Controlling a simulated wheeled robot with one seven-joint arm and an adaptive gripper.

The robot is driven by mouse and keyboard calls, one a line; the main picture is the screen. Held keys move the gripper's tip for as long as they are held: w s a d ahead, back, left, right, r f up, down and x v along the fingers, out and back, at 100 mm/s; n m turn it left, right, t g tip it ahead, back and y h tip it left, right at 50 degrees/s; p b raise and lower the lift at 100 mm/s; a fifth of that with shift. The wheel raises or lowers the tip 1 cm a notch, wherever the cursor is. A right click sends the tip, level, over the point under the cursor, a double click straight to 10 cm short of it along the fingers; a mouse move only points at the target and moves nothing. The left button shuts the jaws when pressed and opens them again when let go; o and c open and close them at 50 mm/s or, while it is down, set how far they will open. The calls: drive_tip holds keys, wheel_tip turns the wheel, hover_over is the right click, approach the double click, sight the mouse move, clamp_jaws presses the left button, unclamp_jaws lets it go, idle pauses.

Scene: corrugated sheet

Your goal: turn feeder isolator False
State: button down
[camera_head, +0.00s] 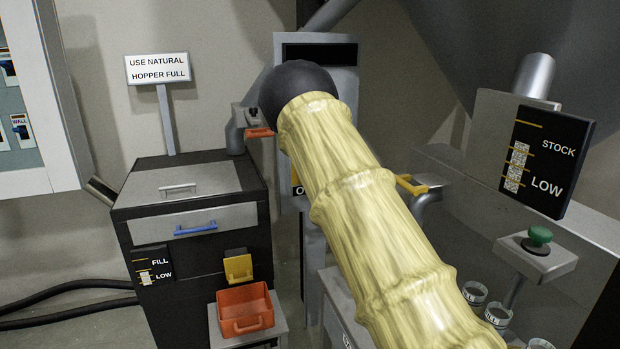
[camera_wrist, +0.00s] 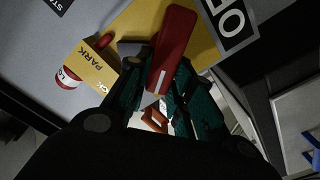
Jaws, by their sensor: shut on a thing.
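In the wrist view, the feeder isolator shows as a red handle (camera_wrist: 176,42) over a yellow plate (camera_wrist: 137,20). A dark label with a white "O" or similar letters is at the plate's right. My gripper (camera_wrist: 160,78) has its dark green fingers closed on the near part of the red handle. The handle's pivot is hard to make out. In the head view, my pale yellow, ribbed arm hides the gripper and the handle. Only a sliver of the yellow-and-black plate (camera_head: 297,186) shows left of the arm.
A yellow "PARK" tag (camera_wrist: 93,66) is close left of the fingers. In the head view, a black machine (camera_head: 195,255) with an orange bin (camera_head: 246,309) stands left. A green button (camera_head: 540,236) and a "STOCK" gauge (camera_head: 545,158) are right.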

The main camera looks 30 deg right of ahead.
drive_tip(key=n+b, duration=0.2)
drive_tip(key=n, duration=0.1)
drive_tip(key=f+n+b, duration=0.1)
drive_tip(key=n+b, duration=0.1)
drive_tip(key=n, duration=0.2)
drive_tip(key=a+f+n+b, duration=0.1)
drive_tip(key=n+b, duration=0.2)
drive_tip(key=shift+w+f, duration=0.1)
drive_tip(key=shift+n, duration=0.4)
drive_tip(key=c, duration=1.2)
unclamp_jaws()
drive_tip(key=shift+c, duration=0.2)
drive_tip(key=v, duration=1.2)
